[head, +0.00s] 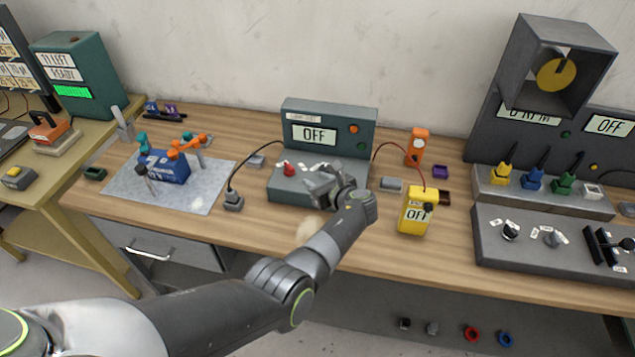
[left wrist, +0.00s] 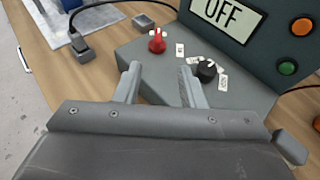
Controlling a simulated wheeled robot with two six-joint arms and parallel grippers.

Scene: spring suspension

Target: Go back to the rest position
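My left gripper (head: 318,186) is over the front of the green-grey control box (head: 327,131) whose display reads OFF. In the left wrist view its two fingers (left wrist: 160,85) are apart with nothing between them. Beyond the fingertips are a red knob (left wrist: 157,42) and a black knob (left wrist: 207,70) on the sloped panel. The black knob is close to the right fingertip; I cannot tell whether they touch. My left arm reaches in from the lower left across the bench front. My right gripper is in neither view.
A yellow meter (head: 417,212) reading OFF stands right of my gripper, with a red cable to the box. A blue device (head: 165,168) sits on a grey plate at left. A row of colored connectors (head: 535,181) and a grey panel stand at right. The wooden bench front (head: 375,255) is clear.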

